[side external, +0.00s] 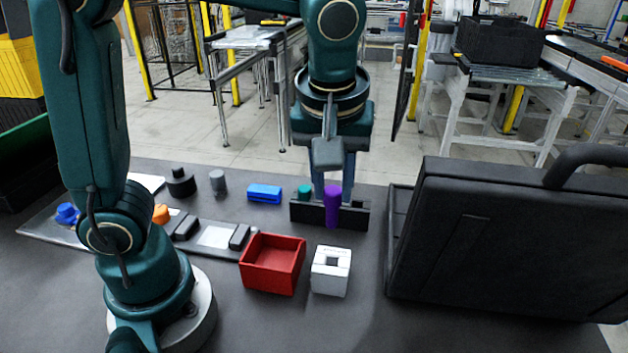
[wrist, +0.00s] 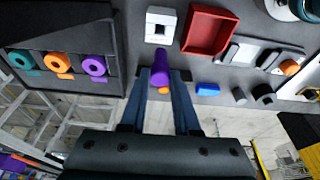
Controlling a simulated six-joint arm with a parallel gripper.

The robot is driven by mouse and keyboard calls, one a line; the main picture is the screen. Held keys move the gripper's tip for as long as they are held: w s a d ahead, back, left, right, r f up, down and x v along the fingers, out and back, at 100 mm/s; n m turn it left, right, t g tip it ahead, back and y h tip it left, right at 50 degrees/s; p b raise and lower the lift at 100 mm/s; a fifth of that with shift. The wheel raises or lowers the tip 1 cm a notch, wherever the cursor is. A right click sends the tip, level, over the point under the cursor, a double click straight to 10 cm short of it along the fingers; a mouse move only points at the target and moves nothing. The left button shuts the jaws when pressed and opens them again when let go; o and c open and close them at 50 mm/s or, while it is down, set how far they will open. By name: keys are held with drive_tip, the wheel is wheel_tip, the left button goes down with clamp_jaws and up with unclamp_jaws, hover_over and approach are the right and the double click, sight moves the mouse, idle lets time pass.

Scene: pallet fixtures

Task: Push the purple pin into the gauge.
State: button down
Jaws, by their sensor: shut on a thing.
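The purple pin (side external: 332,207) is upright between the fingers of my gripper (side external: 333,190), which is shut on it. The pin is in front of the dark rack (side external: 299,214) in the side view; whether it is clear of the rack I cannot tell. In the wrist view the purple pin (wrist: 159,62) sits between the two blue fingers of my gripper (wrist: 161,78). The gauge is a white block with a square hole in its top (side external: 341,286), standing on the table nearer the side camera, apart from the pin. The gauge also shows in the wrist view (wrist: 152,36).
A red open box (side external: 270,285) stands just left of the gauge. A teal pin (side external: 304,191) is at the rack.

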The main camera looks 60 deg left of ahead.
sight(334, 222)
drive_tip(key=shift+d+r, duration=0.15)
drive_tip(key=shift+d, duration=0.15)
drive_tip(key=shift+s, duration=0.1)
drive_tip(key=shift+f, duration=2.9)
drive_tip(key=shift+f, duration=1.25)
drive_tip(key=c, duration=0.6)
unclamp_jaws()
drive_tip(key=shift+o, duration=0.2)
drive_tip(key=o, duration=0.4)
